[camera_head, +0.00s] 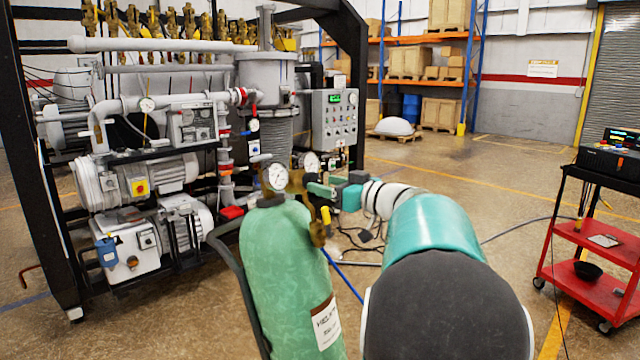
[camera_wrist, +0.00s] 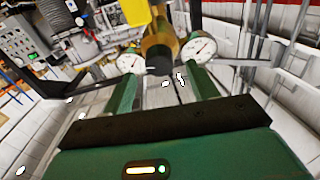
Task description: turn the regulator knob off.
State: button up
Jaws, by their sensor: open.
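A green gas cylinder (camera_head: 290,275) stands in front of me with a brass regulator (camera_head: 318,228) and two white round gauges at its top. In the wrist view, the regulator's dark round knob (camera_wrist: 158,65) faces the camera at the end of its brass body (camera_wrist: 160,35). My gripper (camera_head: 314,188) is at the regulator. It also shows in the wrist view (camera_wrist: 163,77), its two green fingers spread with the knob between and just beyond their tips. I cannot tell whether either finger touches it. The knob is not clearly visible in the head view.
One gauge (camera_wrist: 130,63) is close to the left finger, the other (camera_wrist: 203,48) close to the right. A yellow part (camera_wrist: 134,10) is beside the brass body. A red cart (camera_head: 590,240) is at right; floor between is mostly clear.

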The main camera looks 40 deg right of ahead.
jog(key=shift+w+a, duration=0.15)
jog(key=shift+w, duration=1.15)
jog(key=c, duration=1)
